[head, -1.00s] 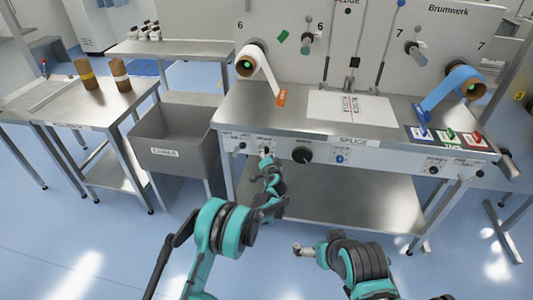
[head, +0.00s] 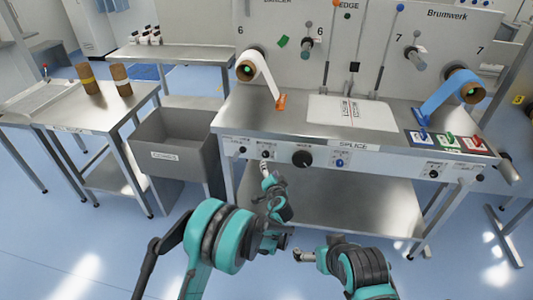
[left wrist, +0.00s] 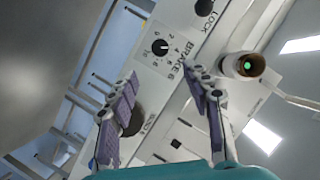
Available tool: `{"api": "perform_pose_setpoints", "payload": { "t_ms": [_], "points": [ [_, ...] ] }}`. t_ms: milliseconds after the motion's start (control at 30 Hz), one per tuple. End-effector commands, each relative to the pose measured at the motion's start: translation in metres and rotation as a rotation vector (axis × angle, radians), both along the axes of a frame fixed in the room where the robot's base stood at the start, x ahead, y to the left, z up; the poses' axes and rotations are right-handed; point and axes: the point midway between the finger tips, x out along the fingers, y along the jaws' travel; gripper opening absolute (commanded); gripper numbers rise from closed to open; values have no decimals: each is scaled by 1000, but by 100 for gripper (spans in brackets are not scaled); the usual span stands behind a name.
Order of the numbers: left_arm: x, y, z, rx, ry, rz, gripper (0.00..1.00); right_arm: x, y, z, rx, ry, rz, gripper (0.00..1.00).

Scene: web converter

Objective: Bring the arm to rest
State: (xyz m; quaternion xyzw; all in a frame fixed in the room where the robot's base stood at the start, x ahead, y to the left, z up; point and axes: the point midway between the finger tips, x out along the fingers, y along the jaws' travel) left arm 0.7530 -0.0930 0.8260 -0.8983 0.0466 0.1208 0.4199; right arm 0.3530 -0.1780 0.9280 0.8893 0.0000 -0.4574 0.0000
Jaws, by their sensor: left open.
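My left gripper (head: 265,168) is in front of the bench's front panel (head: 330,152), just below the small knobs at its left end. In the left wrist view it (left wrist: 160,78) is open, with two purple-padded fingers apart and nothing between them. A black dial marked BRAKE (left wrist: 160,47) shows beyond the fingertips, apart from them. My right arm (head: 360,268) is low at the front, its pale tip (head: 303,255) pointing left over the floor. I cannot tell whether that gripper is open or shut.
A grey bin (head: 178,150) stands left of the splice bench (head: 245,107). A side table (head: 100,115) with two brown cores is further left. A white strip (head: 265,75) and a blue strip (head: 450,90) hang onto the bench. The floor in front is clear.

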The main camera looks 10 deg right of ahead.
Motion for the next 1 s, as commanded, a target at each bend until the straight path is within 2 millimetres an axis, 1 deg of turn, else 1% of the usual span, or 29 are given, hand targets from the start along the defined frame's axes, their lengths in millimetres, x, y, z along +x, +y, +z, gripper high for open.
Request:
{"api": "perform_pose_setpoints", "payload": {
  "t_ms": [133,233,267,367,400,467,500,567,600,667,700,767,800,867,900,967,1000],
  "points": [
    [0,2,1,-1,2,3,49,0,0,0,0,0,0,97],
    [-1,14,13,-14,17,21,49,0,0,0,0,0,0,97],
    [-2,21,19,-22,26,32,49,0,0,0,0,0,0,97],
    [-10,53,45,-63,71,81,49,0,0,0,0,0,0,97],
    [-16,68,57,-83,93,105,49,0,0,0,0,0,0,97],
    [-29,93,75,-116,129,142,49,0,0,0,0,0,0,97],
    [-38,109,85,-140,154,166,49,0,0,0,0,0,0,97],
    [-54,132,99,-174,190,199,49,0,0,0,0,0,0,97],
    [-67,146,108,-198,213,223,49,0,0,0,0,0,0,97],
    [-87,167,119,-234,249,255,49,0,0,0,0,0,0,97],
    [-102,180,125,-259,273,274,49,0,0,0,0,0,0,97],
    [-125,198,133,-297,308,304,49,0,0,0,0,0,0,97],
    [-141,210,137,-322,332,322,49,0,0,0,0,0,0,97],
    [-167,225,141,-361,366,350,49,0,0,0,0,0,0,97],
    [-185,234,143,-387,389,365,49,0,0,0,0,0,0,97],
    [-212,246,144,-428,422,389,49,0,0,0,0,0,0,97],
    [-231,253,143,-456,444,404,49,0,0,0,0,0,0,97]
  ]
}}
